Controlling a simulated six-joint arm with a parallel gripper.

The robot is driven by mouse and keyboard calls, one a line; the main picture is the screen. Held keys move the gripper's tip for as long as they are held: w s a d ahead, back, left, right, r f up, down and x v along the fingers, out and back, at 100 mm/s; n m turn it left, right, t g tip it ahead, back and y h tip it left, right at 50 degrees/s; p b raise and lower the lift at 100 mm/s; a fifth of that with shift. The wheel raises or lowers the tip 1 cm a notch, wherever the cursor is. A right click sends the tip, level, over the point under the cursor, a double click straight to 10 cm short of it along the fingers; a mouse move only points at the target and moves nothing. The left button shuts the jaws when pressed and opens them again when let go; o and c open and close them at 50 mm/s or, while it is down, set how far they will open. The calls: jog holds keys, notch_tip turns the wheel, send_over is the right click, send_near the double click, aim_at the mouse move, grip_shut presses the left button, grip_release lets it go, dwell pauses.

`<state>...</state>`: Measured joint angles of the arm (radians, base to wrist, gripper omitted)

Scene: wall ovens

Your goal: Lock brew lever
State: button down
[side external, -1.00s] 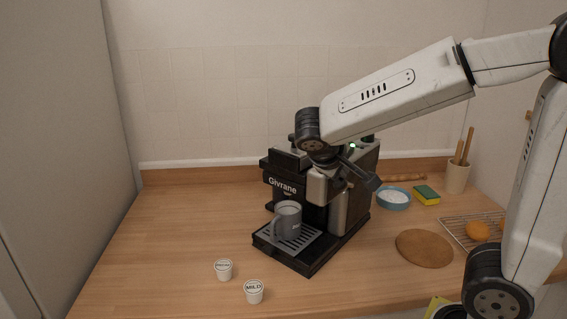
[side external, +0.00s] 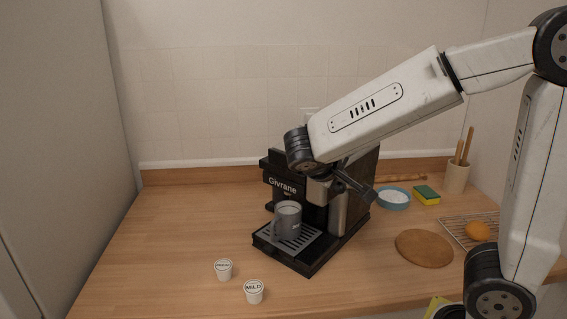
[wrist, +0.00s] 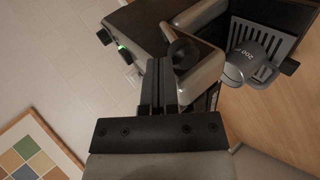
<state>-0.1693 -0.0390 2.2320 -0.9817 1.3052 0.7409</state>
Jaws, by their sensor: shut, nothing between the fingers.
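The black and silver coffee machine (side external: 285,187) stands on the wooden counter, with a grey mug (side external: 288,219) on its drip tray (side external: 262,239). In the wrist view, a dark rounded part (wrist: 182,50), possibly the brew lever, shows on the machine's silver front section. In the side view my arm hides much of the machine's top, and I cannot make out the lever there. My gripper (side external: 364,192) is shut and empty beside the machine's upper right side. In the wrist view, the closed fingers (wrist: 160,68) reach up close to the rounded part; contact is unclear.
Two white pods, one marked MILD (side external: 254,292), lie at the counter's front. To the right are a blue bowl (side external: 394,200), a sponge (side external: 426,194), a round brown board (side external: 424,248) and a rack with an orange (side external: 478,230). The left counter is clear.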

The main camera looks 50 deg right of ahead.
jog(key=shift+d+r, duration=0.15)
jog(key=shift+r, duration=0.4)
jog(key=r, duration=0.2)
jog(key=shift+s+d+r, duration=0.3)
jog(key=shift+d+r, duration=0.05)
jog(key=shift+r, duration=0.05)
jog(key=v, duration=1)
jog(key=shift+d, duration=0.1)
notch_tip(320, 180, down, 26)
jog(key=s+a+n+t+y, duration=0.1)
jog(key=s+a+t+y, duration=0.1)
jog(key=y, duration=0.8)
jog(key=shift+y, duration=0.4)
